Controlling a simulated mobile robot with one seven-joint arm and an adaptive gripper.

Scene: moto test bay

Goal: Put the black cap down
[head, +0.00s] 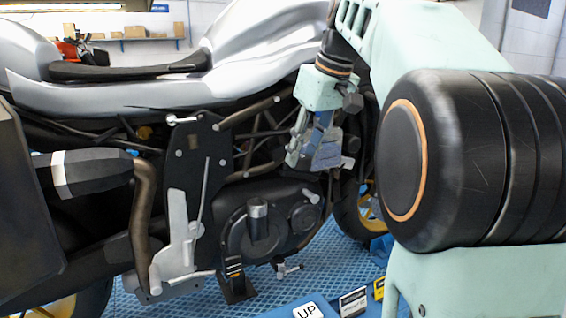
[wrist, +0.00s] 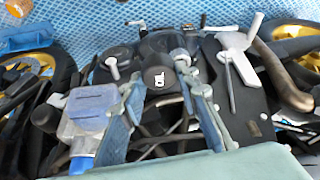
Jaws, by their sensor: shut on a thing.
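The black cap (wrist: 160,79) is round, with a pale mark on its face. In the wrist view it sits between the fingertips of my gripper (wrist: 158,84), which is shut on it. In the head view my gripper (head: 316,150) hangs in front of the motorcycle, up and to the right of the engine cover; the cap cannot be made out there. I see no surface touching the cap, though its far side is hidden.
The silver motorcycle (head: 150,95) fills the left and middle. A grey upright neck (head: 257,222) stands on its engine cover (head: 285,240). A clear container with a blue part (wrist: 86,112) is beside my fingers. A blue surface with an UP label (head: 308,311) lies at the bottom.

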